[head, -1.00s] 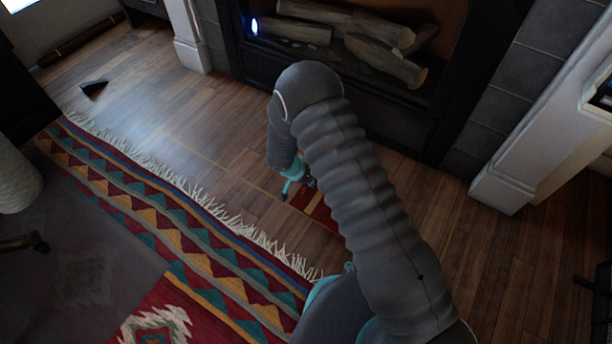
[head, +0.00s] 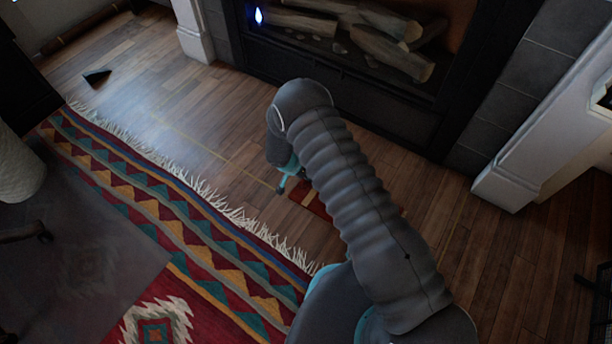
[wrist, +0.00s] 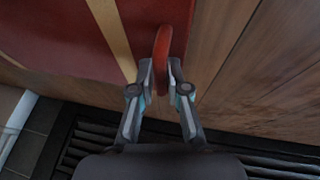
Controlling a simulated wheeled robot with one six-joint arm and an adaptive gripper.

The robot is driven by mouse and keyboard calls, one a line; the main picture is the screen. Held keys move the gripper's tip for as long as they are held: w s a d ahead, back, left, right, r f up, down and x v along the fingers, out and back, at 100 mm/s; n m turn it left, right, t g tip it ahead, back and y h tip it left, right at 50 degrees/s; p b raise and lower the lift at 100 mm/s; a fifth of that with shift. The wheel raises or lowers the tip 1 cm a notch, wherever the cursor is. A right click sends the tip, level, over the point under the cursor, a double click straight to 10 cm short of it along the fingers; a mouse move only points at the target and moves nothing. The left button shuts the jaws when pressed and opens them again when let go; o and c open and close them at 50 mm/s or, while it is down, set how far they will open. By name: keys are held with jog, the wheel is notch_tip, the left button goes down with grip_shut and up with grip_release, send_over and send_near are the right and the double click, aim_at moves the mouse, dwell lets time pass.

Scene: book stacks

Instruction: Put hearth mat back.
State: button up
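The hearth mat (head: 312,200) is dark red with a yellow stripe. In the head view only a small part shows beside my forearm, which hides the rest. In the wrist view the mat (wrist: 60,32) fills the upper left, with a red loop-like handle (wrist: 162,42) standing at its right edge. My gripper (head: 282,188) is low over the floor at the mat's left end. In the wrist view my gripper (wrist: 160,68) has its two fingers close on either side of the handle and looks shut on it. A thin yellow outline (head: 190,135) marks the floor before the fireplace.
The fireplace (head: 350,75) with logs stands behind, with a white pillar (head: 510,185) at right. A patterned fringed rug (head: 170,215) lies at left. A small black wedge (head: 97,77) sits on the floor. Bare wood floor lies between rug and fireplace.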

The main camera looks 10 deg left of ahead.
jog(key=shift+o, duration=1.1)
jog(key=shift+r, duration=0.1)
jog(key=v, duration=1.2)
jog(key=shift+p, duration=0.35)
